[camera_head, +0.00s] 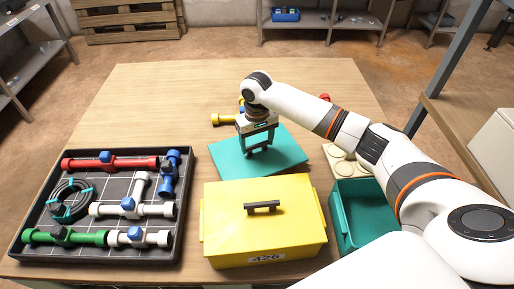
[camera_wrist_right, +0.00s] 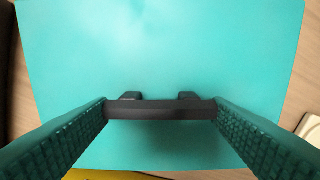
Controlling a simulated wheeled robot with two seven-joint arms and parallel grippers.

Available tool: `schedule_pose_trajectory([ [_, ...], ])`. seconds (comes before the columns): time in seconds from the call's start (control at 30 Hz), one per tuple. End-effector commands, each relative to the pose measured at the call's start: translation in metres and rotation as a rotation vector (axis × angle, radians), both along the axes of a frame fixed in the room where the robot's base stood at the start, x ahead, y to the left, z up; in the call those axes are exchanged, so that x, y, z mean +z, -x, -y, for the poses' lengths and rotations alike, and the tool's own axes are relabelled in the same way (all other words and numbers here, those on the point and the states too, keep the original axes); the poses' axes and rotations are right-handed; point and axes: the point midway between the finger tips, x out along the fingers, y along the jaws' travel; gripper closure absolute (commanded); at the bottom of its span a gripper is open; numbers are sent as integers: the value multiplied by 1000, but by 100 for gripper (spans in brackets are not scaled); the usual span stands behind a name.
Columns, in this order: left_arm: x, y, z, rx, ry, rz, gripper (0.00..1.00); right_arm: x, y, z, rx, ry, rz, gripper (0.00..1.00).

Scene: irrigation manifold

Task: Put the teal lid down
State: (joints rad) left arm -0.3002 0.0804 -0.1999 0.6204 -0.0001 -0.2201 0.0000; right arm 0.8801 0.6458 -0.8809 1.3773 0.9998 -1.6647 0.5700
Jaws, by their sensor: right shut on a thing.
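The teal lid (camera_head: 289,152) is a flat panel with a dark bar handle, behind the yellow box in the head view. It fills most of the right wrist view (camera_wrist_right: 160,50). My right gripper (camera_head: 259,147) points down over the lid's middle. Its fingers are shut on the two ends of the dark handle (camera_wrist_right: 160,110). The lid looks level and close to the table, but I cannot tell whether it touches the top. The open teal box (camera_head: 337,219) stands at the front right, without a cover. My left gripper is not in view.
A yellow lidded box (camera_head: 228,230) marked 426 stands just in front of the lid. A dark tray (camera_head: 29,215) of pipe fittings is at the left. A yellow fitting (camera_head: 222,119) lies behind the lid, a beige holder (camera_head: 345,160) at its right. The table's back left (camera_head: 150,95) is clear.

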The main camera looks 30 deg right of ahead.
Motion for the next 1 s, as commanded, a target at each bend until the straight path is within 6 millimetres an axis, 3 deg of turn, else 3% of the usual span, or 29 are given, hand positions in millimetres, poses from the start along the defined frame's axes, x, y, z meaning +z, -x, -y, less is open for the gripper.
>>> schedule_pose_trajectory([
  [0.1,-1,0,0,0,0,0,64,-21,0,0,0,-1,-2,65],
  [0.2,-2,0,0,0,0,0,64,-29,0,0,1,-1,0,65],
  [0.57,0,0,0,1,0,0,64,-32,0,0,0,-1,1,65],
  [0.6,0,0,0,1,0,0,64,-33,0,0,0,0,0,26],
  [0.7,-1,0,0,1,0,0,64,-33,0,0,0,0,1,10],
  [0.73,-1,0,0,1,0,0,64,-33,0,0,0,0,1,6],
  [1.0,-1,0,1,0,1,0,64,-32,0,0,1,0,1,6],
])
